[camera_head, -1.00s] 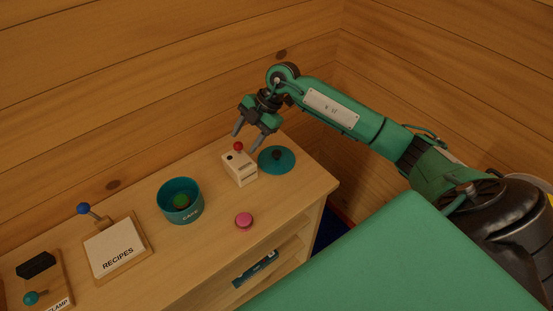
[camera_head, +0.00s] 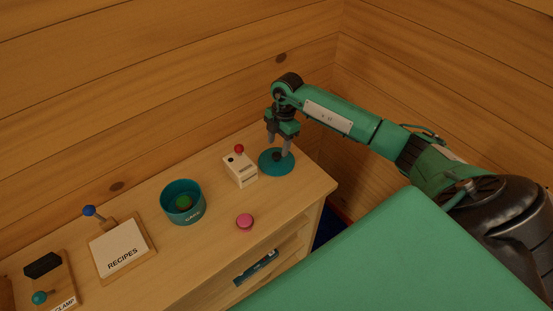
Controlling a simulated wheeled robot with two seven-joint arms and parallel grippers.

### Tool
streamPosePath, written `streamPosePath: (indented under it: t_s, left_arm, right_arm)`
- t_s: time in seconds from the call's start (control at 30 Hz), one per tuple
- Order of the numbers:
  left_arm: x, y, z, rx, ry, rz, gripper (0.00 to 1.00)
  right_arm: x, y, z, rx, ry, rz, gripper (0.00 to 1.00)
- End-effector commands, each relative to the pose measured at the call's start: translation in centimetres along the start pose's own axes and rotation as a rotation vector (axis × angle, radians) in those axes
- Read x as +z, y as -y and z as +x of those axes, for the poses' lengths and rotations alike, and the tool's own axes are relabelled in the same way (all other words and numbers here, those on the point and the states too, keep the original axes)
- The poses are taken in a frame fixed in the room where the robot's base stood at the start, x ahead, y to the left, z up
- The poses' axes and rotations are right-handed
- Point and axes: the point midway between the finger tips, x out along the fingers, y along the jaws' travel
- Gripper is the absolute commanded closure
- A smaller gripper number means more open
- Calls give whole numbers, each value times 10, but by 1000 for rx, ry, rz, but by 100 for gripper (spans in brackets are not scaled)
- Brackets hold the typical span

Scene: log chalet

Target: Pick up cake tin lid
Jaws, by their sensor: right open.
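The cake tin lid (camera_head: 267,169) is a flat teal disc with a dark knob, lying on the right end of the wooden cabinet top. My right gripper (camera_head: 277,150) points down over the lid, with its open fingers close about the knob. I cannot tell whether the fingers touch the knob, which they partly hide. The teal cake tin (camera_head: 188,213) stands open to the left, with a green round thing inside. My left gripper is not in view.
A cream box (camera_head: 241,172) with a red ball on a lever stands just left of the lid. A pink disc (camera_head: 245,221) lies near the front edge. Log walls (camera_head: 180,90) close off the back.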

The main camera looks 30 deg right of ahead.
Motion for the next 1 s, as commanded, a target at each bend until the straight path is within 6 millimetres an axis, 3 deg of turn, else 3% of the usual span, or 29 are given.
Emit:
streamPosePath:
  t_s: [0.4, 0.67, 0.7, 0.93, 1.0]
  left_arm:
    - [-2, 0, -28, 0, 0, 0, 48]
    - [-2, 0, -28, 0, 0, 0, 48]
    - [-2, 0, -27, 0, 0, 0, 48]
    - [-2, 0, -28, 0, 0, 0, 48]
    - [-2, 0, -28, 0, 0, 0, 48]
  right_arm:
    - [3, -2, 46, -1, -1, 1, 47]
    - [3, -2, 52, 0, 0, 0, 47]
    - [3, -2, 52, 0, 0, 0, 49]
    - [3, -2, 51, 0, 0, 0, 94]
    - [3, -2, 51, 1, 0, 0, 97]
